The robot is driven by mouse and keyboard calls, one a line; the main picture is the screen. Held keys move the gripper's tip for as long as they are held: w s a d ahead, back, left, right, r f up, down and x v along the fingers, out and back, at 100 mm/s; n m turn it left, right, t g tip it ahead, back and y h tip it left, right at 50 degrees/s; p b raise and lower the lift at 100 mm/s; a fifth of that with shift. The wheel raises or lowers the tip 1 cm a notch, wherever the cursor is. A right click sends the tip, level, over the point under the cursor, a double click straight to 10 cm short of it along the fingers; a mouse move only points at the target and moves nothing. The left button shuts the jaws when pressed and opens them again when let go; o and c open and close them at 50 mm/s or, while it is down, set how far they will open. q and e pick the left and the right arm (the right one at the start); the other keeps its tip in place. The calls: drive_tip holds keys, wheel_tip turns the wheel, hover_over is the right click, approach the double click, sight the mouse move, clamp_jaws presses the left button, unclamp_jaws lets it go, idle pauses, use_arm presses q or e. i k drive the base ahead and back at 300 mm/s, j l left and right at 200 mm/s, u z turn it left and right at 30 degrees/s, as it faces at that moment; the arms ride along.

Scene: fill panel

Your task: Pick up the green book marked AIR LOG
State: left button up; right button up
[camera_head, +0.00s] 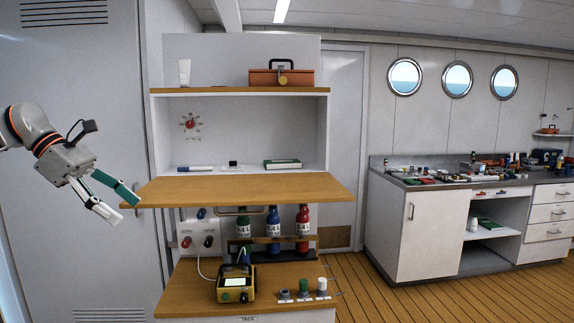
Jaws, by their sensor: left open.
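A green book (282,164) lies flat on the white shelf above the wooden ledge, right of the middle of the niche. Its marking is too small to read. Another green, book-like item (487,223) lies in the open cabinet bay at the right. My left gripper (127,211) is open and empty at the left, near the ledge's left end and well apart from the book. My right gripper is not in view.
The wooden ledge (240,188) juts out below the niche and is clear. A marker (195,169) and a small dark item (233,164) lie left of the book. A toolbox (281,76) stands on the upper shelf. Bottles (273,230) and a yellow device (236,284) are below.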

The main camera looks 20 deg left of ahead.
sight(292, 163)
drive_tip(key=i, duration=1.8)
